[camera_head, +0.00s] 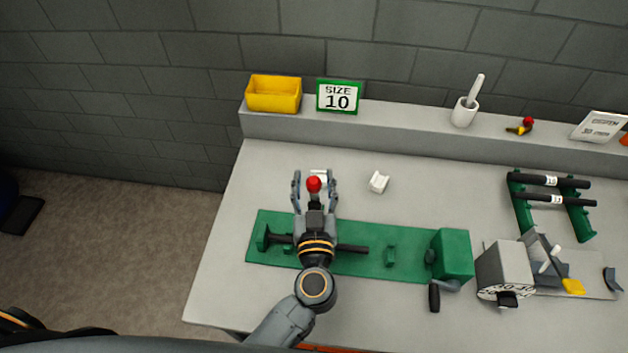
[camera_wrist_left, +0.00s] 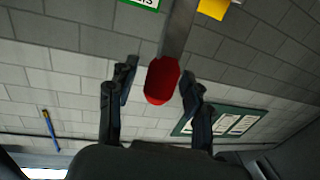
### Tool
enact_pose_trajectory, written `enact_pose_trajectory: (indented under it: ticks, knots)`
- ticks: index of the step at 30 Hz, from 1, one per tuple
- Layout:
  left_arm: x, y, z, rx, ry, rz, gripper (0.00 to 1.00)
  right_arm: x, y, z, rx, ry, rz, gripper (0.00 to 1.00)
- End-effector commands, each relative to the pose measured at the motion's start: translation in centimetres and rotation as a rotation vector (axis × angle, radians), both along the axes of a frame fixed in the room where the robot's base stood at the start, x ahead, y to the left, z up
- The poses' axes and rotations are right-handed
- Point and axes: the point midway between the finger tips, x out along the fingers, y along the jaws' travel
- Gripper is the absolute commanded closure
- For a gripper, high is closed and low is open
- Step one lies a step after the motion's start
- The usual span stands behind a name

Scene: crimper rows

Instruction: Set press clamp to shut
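The press clamp sits on a green base plate (camera_head: 370,263) on the workbench. A red ball knob (camera_head: 314,184) stands up at the clamp, and the wrist view shows it large as a red knob (camera_wrist_left: 162,81). My left gripper (camera_head: 314,182) is over the left part of the green plate, with its fingers apart on either side of the red knob. In the wrist view a gap shows between the knob and both fingers. The gripper and arm hide much of the clamp body. My right gripper does not show.
A green block with a black crank (camera_head: 434,297) stands at the plate's right end. A grey machine (camera_head: 503,269) is beside it. Black rods lie on a green rack (camera_head: 523,216). A small white block (camera_head: 379,182) lies behind the plate. A yellow bin (camera_head: 273,94) is on the back ledge.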

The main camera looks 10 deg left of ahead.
Motion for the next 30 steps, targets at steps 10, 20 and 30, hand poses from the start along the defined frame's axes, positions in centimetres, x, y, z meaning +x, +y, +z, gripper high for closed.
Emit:
enact_pose_trajectory:
  ticks: [10, 20, 30]
  knots:
    - [0.0, 0.0, 0.0, 0.001, 0.000, 0.000, 1.00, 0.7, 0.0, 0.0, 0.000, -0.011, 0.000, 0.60]
    - [-1.1, 0.0, -0.8, 0.002, -0.049, -0.002, 1.00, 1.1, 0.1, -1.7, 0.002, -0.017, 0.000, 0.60]
    - [-5.1, -0.1, -3.2, 0.003, -0.274, -0.003, 1.00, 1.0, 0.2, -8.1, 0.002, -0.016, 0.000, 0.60]
